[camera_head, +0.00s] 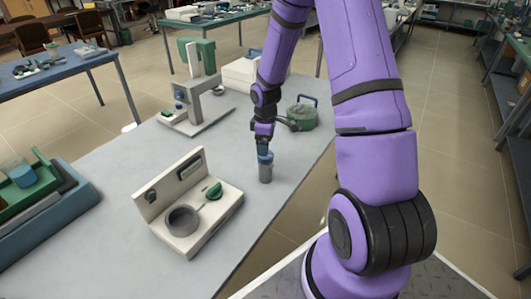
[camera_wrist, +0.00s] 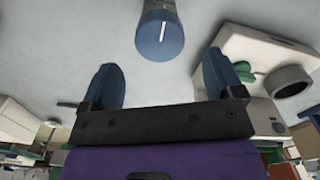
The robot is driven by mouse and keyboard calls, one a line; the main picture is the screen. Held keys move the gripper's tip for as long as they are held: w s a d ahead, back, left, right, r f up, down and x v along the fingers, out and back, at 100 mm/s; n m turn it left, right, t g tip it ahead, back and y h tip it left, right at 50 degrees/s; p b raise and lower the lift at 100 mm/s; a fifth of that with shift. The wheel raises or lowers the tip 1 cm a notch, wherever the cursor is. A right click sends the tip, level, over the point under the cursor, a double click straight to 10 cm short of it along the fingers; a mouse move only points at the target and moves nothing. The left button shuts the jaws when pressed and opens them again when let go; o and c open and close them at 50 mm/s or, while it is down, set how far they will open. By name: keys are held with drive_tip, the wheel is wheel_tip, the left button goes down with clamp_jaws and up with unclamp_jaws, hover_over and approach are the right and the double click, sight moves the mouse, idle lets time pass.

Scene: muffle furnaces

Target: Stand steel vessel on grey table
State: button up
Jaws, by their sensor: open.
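The steel vessel (camera_head: 265,173) is a small grey cylinder with a blue top. It stands upright on the grey table (camera_head: 120,165), near the table's right edge. In the wrist view the vessel (camera_wrist: 160,38) shows at the top centre, its blue end with a white mark facing the camera. My gripper (camera_head: 263,147) points down just above the vessel. In the wrist view my gripper (camera_wrist: 162,75) has its two blue fingers wide apart, with nothing between them. The vessel appears just beyond the fingertips.
A cream device (camera_head: 190,205) with a round grey ring and green knob stands left of the vessel. A green lidded pot (camera_head: 302,116) is behind, to the right. A green-and-grey stand (camera_head: 200,95) is farther back. A blue-green tray (camera_head: 50,210) sits at the left.

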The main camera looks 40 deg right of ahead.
drive_tip(key=s+a+r+m+t+h, duration=0.15)
drive_tip(key=s+a+r, duration=0.25)
drive_tip(key=r, duration=0.9)
drive_tip(key=s+a+r+m+t, duration=0.1)
drive_tip(key=s+a+r+m, duration=0.3)
drive_tip(key=r, duration=0.9)
drive_tip(key=s+a+r+m+t, duration=0.1)
drive_tip(key=s+r, duration=0.3)
drive_tip(key=s, duration=0.5)
drive_tip(key=s+a+r+m+t+y, duration=0.1)
drive_tip(key=s+a+r, duration=0.3)
drive_tip(key=s, duration=0.5)
drive_tip(key=shift+r+m+t, duration=0.35)
drive_tip(key=shift+r+m, duration=0.1)
drive_tip(key=shift+r, duration=0.25)
drive_tip(key=shift+a+y, duration=0.1)
drive_tip(key=shift+y, duration=0.15)
